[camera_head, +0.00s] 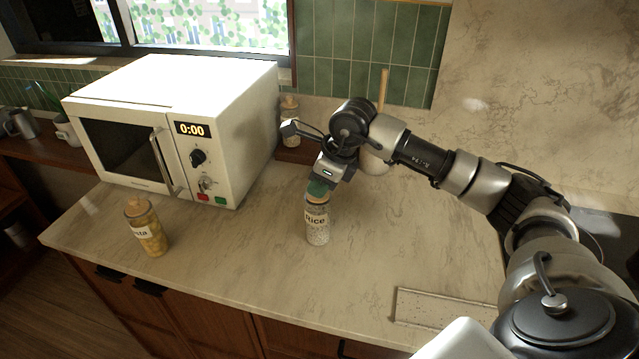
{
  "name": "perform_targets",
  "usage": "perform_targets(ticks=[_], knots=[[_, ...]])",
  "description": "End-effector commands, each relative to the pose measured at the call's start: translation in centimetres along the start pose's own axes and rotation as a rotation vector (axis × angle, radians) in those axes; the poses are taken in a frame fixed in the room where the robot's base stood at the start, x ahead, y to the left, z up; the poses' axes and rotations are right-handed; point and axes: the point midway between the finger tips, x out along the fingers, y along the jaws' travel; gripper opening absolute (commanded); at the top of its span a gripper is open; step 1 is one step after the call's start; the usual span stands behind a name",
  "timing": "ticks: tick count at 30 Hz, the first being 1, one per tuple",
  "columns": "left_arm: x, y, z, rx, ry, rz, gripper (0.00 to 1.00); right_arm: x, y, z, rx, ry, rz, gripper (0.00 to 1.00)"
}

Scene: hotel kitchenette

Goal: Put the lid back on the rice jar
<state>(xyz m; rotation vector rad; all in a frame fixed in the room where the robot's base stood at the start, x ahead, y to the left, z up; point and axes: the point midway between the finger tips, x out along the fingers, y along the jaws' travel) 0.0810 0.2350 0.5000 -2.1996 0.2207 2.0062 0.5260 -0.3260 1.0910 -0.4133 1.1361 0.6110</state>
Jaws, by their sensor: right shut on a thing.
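The rice jar (317,224) is a clear glass jar with a "Rice" label, standing upright on the marble counter. My right gripper (320,188) is directly above its mouth, pointing down. It is shut on the lid (319,197), a light wooden piece mostly hidden by the gripper's green-tipped fingers. The lid is at the jar's top; I cannot tell whether it is fully seated. My left gripper is not in view.
A white microwave (232,120) stands at the back left. A pasta jar (147,228) with a cork lid is at the front left. Another jar (290,124) stands behind the microwave's right side. The counter (240,255) between the jars is clear.

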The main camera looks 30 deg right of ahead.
Motion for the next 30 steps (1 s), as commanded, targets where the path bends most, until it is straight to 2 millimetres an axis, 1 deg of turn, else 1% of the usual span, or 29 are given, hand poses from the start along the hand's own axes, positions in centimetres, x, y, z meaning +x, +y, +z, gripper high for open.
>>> perform_targets(ticks=[12, 13, 18, 24, 29, 30], knots=[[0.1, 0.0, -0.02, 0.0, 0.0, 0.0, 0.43, 0.0, 0.0, -0.01, 0.0, 0.0, 0.0, 0.0], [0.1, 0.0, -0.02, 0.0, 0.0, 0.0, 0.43, 0.0, 0.0, -0.01, 0.0, 0.0, 0.0, 0.22], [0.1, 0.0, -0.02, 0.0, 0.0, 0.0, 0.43, 0.01, 0.01, -0.01, 0.0, 0.0, 0.0, 0.48], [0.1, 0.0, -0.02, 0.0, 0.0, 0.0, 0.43, 0.02, 0.01, -0.01, 0.0, 0.0, 0.0, 0.48], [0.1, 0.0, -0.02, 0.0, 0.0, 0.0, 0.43, 0.02, 0.01, -0.02, 0.0, 0.0, 0.0, 0.73], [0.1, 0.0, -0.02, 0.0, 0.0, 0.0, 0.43, 0.02, 0.01, -0.02, 0.0, 0.0, 0.0, 0.74]])
